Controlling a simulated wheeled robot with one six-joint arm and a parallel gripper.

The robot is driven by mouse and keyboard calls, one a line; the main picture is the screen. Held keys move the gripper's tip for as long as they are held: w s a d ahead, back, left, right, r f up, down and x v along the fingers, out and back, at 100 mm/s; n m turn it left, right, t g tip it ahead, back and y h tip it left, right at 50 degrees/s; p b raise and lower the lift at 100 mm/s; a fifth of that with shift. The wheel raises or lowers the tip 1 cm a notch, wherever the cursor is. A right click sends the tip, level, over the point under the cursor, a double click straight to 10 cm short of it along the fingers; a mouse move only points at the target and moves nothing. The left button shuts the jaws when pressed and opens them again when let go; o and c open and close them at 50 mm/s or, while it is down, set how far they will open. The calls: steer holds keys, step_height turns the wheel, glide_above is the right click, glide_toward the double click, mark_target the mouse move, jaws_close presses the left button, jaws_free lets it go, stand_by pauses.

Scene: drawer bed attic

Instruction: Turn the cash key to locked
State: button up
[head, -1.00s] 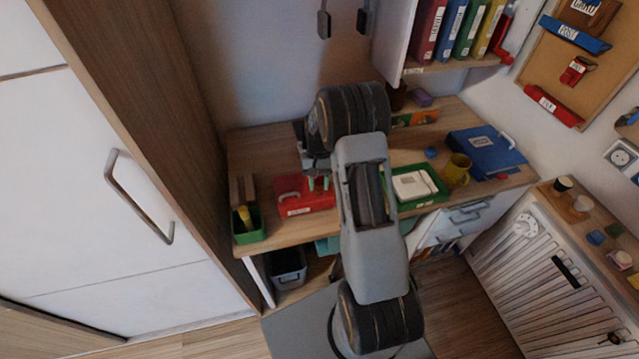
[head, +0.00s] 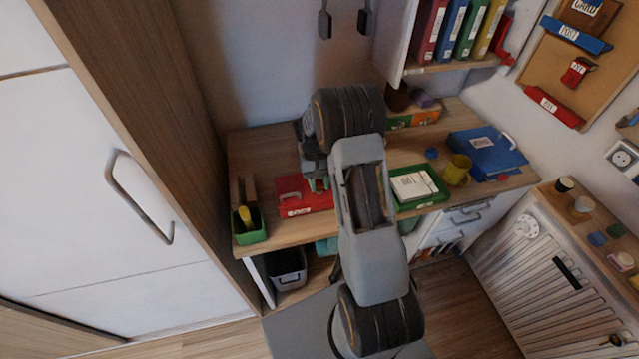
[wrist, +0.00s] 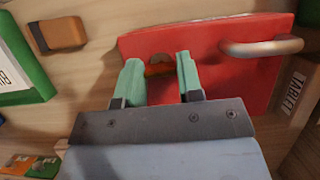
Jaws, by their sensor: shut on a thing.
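The red cash box (head: 293,203) lies on the desk, left of my arm in the head view. In the wrist view its red top (wrist: 228,82) fills the upper right, with a pale handle (wrist: 262,47). The cash key (wrist: 158,71), a small orange-brown piece, stands between my green fingertips. My gripper (wrist: 159,76) is shut on it. In the head view my gripper (head: 319,184) is over the right part of the box, and the key is hidden there. The fingers cover much of the key, so I cannot tell its exact angle.
A green tray (head: 433,199) with a white pad sits right of my arm. A green cup (head: 249,235) stands at the desk's left end, near the tall wooden cabinet side. A yellow mug (head: 457,170) and blue binder (head: 488,152) are farther right.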

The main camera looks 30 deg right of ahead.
steer(key=o, duration=0.9)
steer(key=shift+o, duration=0.2)
steer(key=shift+r, duration=0.1)
steer(key=v, duration=1.3)
steer(key=shift+w+r+b, duration=0.15)
steer(key=shift+r+b, duration=0.15)
steer(key=shift+w, duration=0.1)
steer(key=s+a+r+t, duration=0.2)
steer(key=s+a, duration=0.1)
steer(key=s, duration=0.4)
steer(key=s+a+r+n+t, duration=0.1)
steer(key=s+a+r+t, duration=0.1)
steer(key=s, duration=0.5)
steer(key=s+a+r+n+t, duration=0.1)
steer(key=s+a+t, duration=0.3)
steer(key=s, duration=0.4)
steer(key=shift+a+r+h, duration=0.4)
steer(key=shift+a+r, duration=0.35)
steer(key=shift+a, duration=0.05)
